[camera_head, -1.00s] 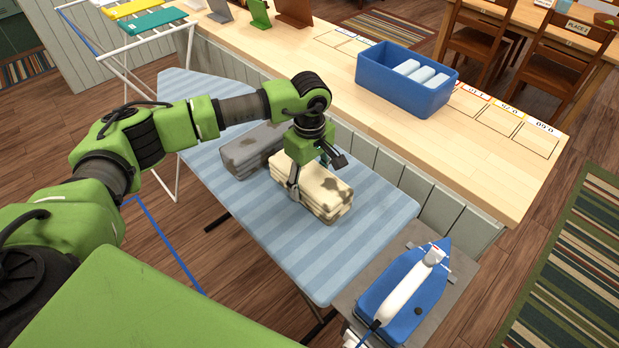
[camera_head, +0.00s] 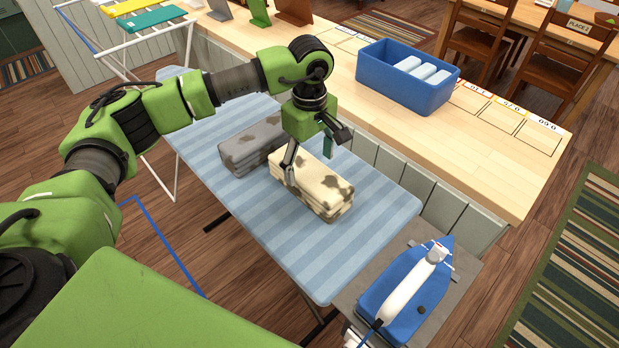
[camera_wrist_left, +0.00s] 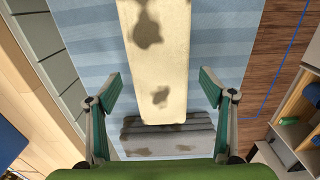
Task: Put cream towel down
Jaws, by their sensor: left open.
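The cream towel (camera_head: 318,186), folded into a block with dark patches, rests on the blue striped ironing board (camera_head: 300,250). My left gripper (camera_head: 308,160) is open just above it, with its fingers apart from the towel. In the left wrist view the cream towel (camera_wrist_left: 157,55) lies between and beyond the open fingers. A grey folded towel (camera_head: 250,145) lies beside it on the board, and it also shows in the left wrist view (camera_wrist_left: 165,142). My right gripper is not in view.
A blue and white iron (camera_head: 408,285) sits on a grey rest at the board's near right end. A wooden counter (camera_head: 330,75) runs behind, bearing a blue bin (camera_head: 405,92) of light rolled items. A drying rack (camera_head: 150,45) stands far left.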

